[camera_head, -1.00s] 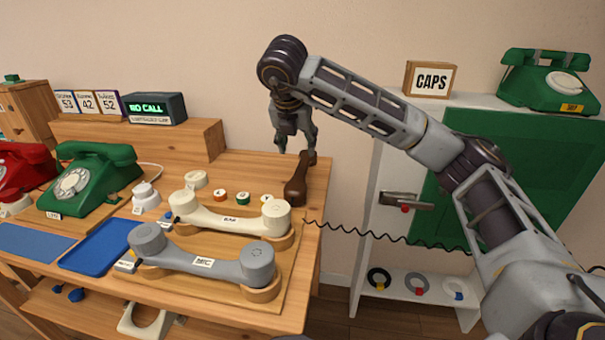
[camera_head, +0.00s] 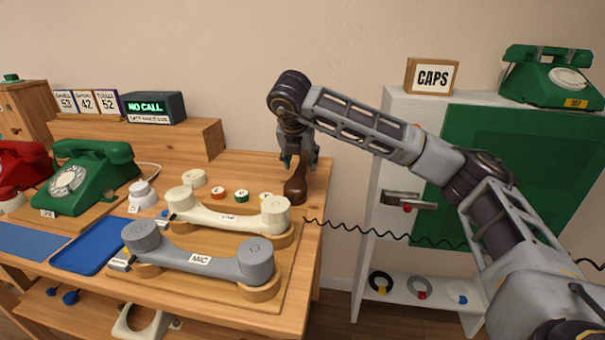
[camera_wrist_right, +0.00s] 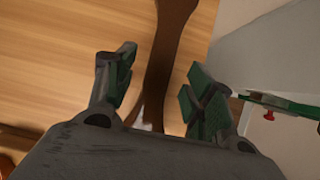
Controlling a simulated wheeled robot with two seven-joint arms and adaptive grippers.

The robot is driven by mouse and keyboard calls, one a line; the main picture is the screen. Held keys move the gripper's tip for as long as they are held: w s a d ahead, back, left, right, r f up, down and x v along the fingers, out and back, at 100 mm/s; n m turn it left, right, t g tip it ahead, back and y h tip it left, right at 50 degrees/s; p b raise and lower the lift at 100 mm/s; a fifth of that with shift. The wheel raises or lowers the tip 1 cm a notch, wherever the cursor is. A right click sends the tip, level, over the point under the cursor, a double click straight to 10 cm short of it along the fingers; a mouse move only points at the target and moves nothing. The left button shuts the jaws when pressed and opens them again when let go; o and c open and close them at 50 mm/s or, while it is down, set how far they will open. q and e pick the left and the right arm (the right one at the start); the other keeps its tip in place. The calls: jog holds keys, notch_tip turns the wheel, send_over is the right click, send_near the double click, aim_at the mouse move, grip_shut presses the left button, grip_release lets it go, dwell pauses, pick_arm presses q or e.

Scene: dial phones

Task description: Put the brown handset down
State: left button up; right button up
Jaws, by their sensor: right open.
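The brown handset (camera_head: 295,188) rests on the right end of the wooden desk, behind the cream handset. Its far part is hidden by my right gripper (camera_head: 299,164) in the head view. My right gripper is open above the handset, with its green-padded fingers apart. In the right wrist view, the handset's grip (camera_wrist_right: 168,45) runs between the open fingers, with a gap to each one. My left gripper is not in view.
A cream handset (camera_head: 225,217) and a grey handset (camera_head: 195,257) lie in wooden cradles in front. Small coloured caps (camera_head: 241,196) sit to the left. A black coiled cord (camera_head: 345,232) hangs beyond the desk's right edge. A white shelf unit (camera_head: 372,200) stands to the right.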

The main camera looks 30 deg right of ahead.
aim_at(302, 165)
jog(key=shift+b+x, duration=1.15)
jog(key=shift+x, duration=1)
jog(key=shift+w+d+f, duration=0.2)
jog(key=shift+f, duration=0.2)
jog(key=shift+c, duration=0.8)
jog(key=c, duration=1)
grip_shut()
